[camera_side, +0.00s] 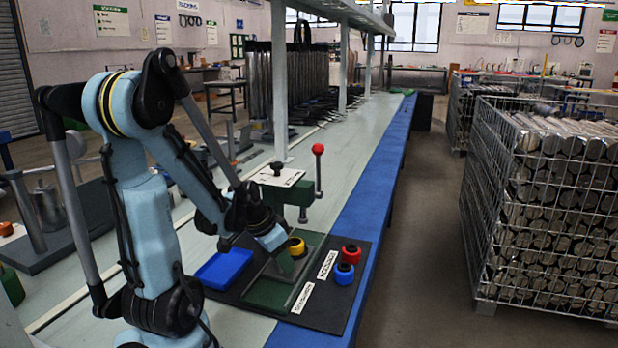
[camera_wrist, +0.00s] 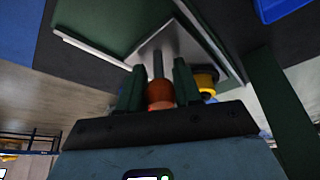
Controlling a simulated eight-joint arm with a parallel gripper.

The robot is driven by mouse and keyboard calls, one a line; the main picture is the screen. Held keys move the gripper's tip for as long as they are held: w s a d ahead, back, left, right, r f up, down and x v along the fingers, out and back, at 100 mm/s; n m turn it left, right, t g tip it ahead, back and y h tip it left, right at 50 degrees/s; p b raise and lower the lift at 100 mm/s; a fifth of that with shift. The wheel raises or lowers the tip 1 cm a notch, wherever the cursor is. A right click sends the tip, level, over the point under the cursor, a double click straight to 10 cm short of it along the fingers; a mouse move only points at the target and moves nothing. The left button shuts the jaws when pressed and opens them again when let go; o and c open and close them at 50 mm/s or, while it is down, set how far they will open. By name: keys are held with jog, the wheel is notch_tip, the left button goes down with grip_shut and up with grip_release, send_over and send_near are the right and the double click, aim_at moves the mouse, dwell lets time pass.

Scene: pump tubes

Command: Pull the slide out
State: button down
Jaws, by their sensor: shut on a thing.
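My gripper (camera_wrist: 158,88) has dark green fingers closed on both sides of a rounded orange-brown knob (camera_wrist: 160,93) on a metal rod. The rod meets a grey metal slide (camera_wrist: 182,42), which lies in the dark green fixture (camera_wrist: 105,22). In the side view my gripper (camera_side: 286,263) points down at the green fixture (camera_side: 266,295) on the dark mat. The knob is hidden there by my gripper and wrist.
A red part (camera_side: 350,254) and a blue part (camera_side: 344,273) stand at the mat's right. A blue tray (camera_side: 224,269) lies left of the fixture. A green press with a red-balled lever (camera_side: 318,150) stands behind. Wire cages (camera_side: 545,200) stand across the aisle.

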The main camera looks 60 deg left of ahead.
jog(key=s+d, duration=0.3)
jog(key=s, duration=0.1)
jog(key=shift+s+d, duration=0.1)
jog(key=shift+d, duration=0.25)
jog(key=shift+s+d+f, duration=0.1)
jog(key=shift+s+d, duration=0.6)
jog(key=shift+d, duration=0.05)
jog(key=c, duration=1.1)
grip_release()
jog(key=shift+o, duration=1.3)
jog(key=shift+w, duration=0.1)
jog(key=v, duration=0.7)
jog(key=shift+r, duration=0.3)
